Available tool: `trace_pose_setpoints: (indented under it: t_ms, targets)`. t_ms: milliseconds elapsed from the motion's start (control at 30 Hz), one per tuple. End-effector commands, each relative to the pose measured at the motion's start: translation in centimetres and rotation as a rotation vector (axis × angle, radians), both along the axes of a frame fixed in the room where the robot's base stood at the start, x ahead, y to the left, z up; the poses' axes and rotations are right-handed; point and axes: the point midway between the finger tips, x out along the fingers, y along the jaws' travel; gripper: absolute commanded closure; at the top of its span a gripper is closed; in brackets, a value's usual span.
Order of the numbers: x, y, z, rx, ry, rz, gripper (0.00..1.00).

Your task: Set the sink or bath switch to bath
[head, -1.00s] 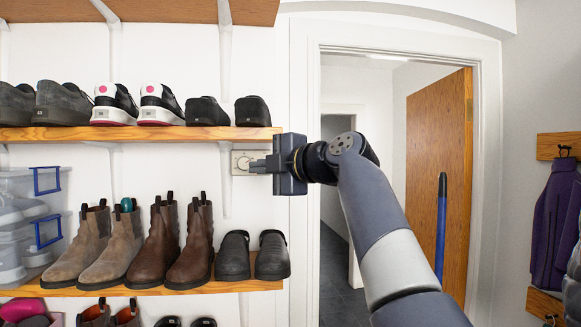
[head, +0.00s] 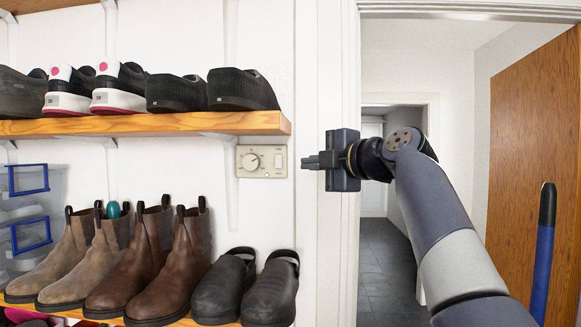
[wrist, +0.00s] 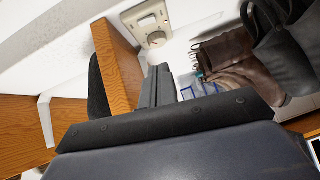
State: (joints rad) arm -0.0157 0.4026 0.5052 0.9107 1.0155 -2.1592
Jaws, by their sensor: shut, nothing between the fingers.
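The lettering and the switch's position are too small to tell. My gripper (head: 306,162) is shut and empty, level with the panel, its tips pointing left and appearing just right of it. In the wrist view, the panel (wrist: 138,18) is at the top, beyond my shut fingers (wrist: 160,72), apart from them.
The wooden upper shelf (head: 200,125) holds several shoes and ends close above the panel. Boots (head: 150,255) and black clogs (head: 270,290) stand below. A door frame (head: 349,80) and an open doorway are right of the panel. A blue pole (head: 543,250) stands by the wooden door.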

Motion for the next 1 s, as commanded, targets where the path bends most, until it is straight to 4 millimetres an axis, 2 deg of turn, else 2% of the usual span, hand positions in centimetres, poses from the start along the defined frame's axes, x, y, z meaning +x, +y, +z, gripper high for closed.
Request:
trace_pose_setpoints:
  t_ms: [367, 533, 667, 1000]
  targets:
    - [0.0, 0.0, 0.0, 0.000, 0.000, 0.000, 1.00]
    - [0.7, 0.7, 0.1, 0.001, 0.001, 0.001, 1.00]
    - [2.2, 2.2, 0.0, 0.000, 0.003, 0.003, 1.00]
    - [7.4, 7.0, -0.4, -0.001, 0.003, 0.003, 1.00]
